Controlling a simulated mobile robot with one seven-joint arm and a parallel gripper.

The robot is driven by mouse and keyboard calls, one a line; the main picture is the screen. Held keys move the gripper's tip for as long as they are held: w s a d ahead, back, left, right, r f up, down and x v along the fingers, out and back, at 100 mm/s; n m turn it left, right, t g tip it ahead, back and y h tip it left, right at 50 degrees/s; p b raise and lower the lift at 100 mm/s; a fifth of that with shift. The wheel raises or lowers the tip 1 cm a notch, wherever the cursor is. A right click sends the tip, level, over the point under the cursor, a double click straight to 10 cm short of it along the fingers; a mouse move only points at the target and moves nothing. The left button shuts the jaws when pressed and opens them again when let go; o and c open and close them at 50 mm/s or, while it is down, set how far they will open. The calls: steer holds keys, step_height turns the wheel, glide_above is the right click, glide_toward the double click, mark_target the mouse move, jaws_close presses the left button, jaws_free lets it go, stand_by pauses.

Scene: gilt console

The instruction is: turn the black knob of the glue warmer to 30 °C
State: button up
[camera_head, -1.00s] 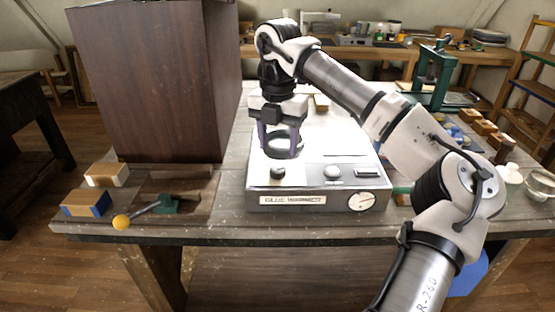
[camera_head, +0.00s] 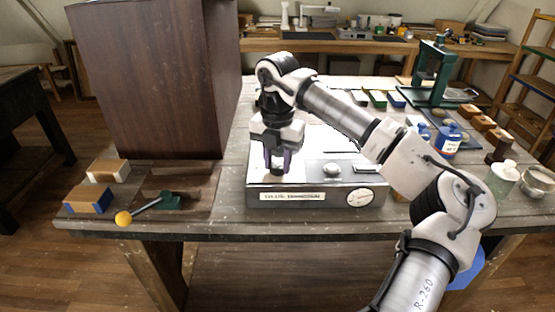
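The glue warmer (camera_head: 255,198) is a grey metal box with a white top, a name label and a round dial on its front. It stands at the front edge of the workbench. Its black knob (camera_head: 277,171) is at the left of the top, partly hidden by my gripper (camera_head: 277,172). My gripper points down, with its two purple-grey fingers at either side of the knob. I cannot tell whether they touch it. Any marks around the knob are too small to read.
A tall dark wooden cabinet (camera_head: 155,85) stands left of the warmer. A yellow-ended lever (camera_head: 147,208) and wooden blocks (camera_head: 88,200) lie at the front left. A green press (camera_head: 433,72), blue jars (camera_head: 450,138) and a glass jar (camera_head: 503,177) are on the right.

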steer(key=shift+c, duration=1)
